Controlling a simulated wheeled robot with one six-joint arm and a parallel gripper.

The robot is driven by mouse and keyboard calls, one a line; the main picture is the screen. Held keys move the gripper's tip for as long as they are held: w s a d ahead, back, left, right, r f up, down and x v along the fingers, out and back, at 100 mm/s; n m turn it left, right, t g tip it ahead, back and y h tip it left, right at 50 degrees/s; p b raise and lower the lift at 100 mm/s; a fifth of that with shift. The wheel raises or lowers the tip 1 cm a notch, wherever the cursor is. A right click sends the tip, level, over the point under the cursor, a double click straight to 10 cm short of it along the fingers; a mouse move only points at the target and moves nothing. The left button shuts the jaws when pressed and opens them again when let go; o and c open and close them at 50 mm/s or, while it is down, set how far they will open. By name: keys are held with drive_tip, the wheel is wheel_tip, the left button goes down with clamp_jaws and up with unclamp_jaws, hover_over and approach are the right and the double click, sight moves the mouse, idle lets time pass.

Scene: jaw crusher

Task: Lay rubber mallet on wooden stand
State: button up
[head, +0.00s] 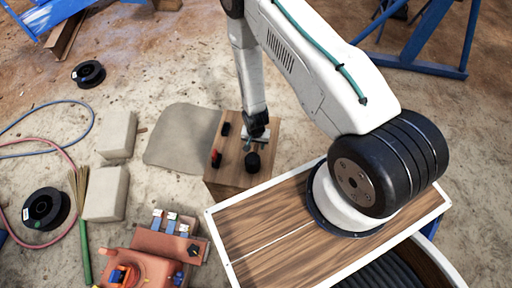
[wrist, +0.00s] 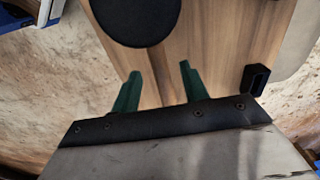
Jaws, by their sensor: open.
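The wooden stand (head: 231,148) is a brown wood block beside my base, and its top also fills much of the wrist view (wrist: 222,40). A black rounded piece (head: 253,161), which looks like the rubber mallet's head, rests on the stand; in the wrist view it is a dark disc (wrist: 137,14) cut by the top edge. My gripper (head: 252,143) points down over the stand, close beside the black piece.
A small black block (head: 225,129) and a red-and-black item (head: 216,158) stand on the stand's left side. A grey mat (head: 182,137) lies left of it. Pale blocks (head: 105,194), a cable spool (head: 46,208) and an orange tool caddy (head: 165,250) are further left.

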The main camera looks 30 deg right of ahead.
wheel_tip(320, 180, up, 8)
wheel_tip(320, 180, up, 35)
drive_tip(key=n, duration=0.3)
hover_over(256, 148)
drive_tip(key=w, duration=0.3)
drive_tip(key=s+d+r+n, duration=0.1)
drive_tip(key=s+r, duration=0.3)
drive_tip(key=r, duration=0.3)
drive_tip(key=s+r+n, duration=0.1)
drive_tip(key=s+r, duration=0.4)
drive_tip(key=r, duration=0.2)
drive_tip(key=s+d+r+n, duration=0.1)
drive_tip(key=s+r, duration=0.3)
drive_tip(key=s, duration=0.3)
drive_tip(key=s+r+n, duration=0.1)
drive_tip(key=s+r, duration=0.2)
drive_tip(key=s, duration=0.5)
drive_tip(key=shift+d+r+t, duration=0.4)
